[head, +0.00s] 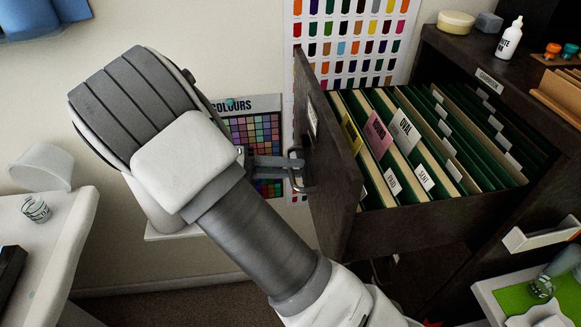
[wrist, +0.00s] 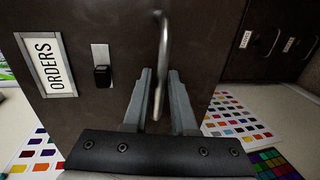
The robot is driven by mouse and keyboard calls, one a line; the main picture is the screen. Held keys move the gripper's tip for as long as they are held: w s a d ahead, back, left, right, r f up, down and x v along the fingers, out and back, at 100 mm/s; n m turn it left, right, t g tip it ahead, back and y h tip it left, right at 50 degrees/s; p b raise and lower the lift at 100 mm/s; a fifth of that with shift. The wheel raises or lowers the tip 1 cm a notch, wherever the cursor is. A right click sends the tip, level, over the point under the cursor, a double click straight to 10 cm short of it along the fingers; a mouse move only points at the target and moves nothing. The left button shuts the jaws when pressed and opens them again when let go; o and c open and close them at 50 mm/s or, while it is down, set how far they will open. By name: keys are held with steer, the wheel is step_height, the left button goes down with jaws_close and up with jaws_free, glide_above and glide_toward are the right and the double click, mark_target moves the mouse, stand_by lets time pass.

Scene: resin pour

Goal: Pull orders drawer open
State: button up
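The orders drawer (head: 345,245) is dark brown and stands pulled out of its cabinet in the head view, with its folders exposed. Its front (wrist: 100,20) fills much of the wrist view, with a white "ORDERS" label (wrist: 48,65) at the left. The metal bar handle (wrist: 162,45) sits between the two fingers of my gripper (wrist: 160,80). The fingers are close on either side of it, and my gripper looks shut on the handle. In the head view my gripper (head: 275,168) reaches the handle (head: 298,168) from the left.
Green and cream folders (head: 420,130) with tabs fill the drawer. A white bottle (head: 509,38) and a round tub (head: 456,22) stand on the cabinet top. A white table (head: 60,225) with a small glass (head: 36,209) is at the left. Colour charts (head: 345,40) hang on the wall behind.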

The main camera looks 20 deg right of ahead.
steer(key=shift+o, duration=1.1)
steer(key=v, duration=1.7)
steer(key=shift+a+b, duration=0.15)
steer(key=shift+b, duration=0.25)
steer(key=shift+w+a, duration=0.1)
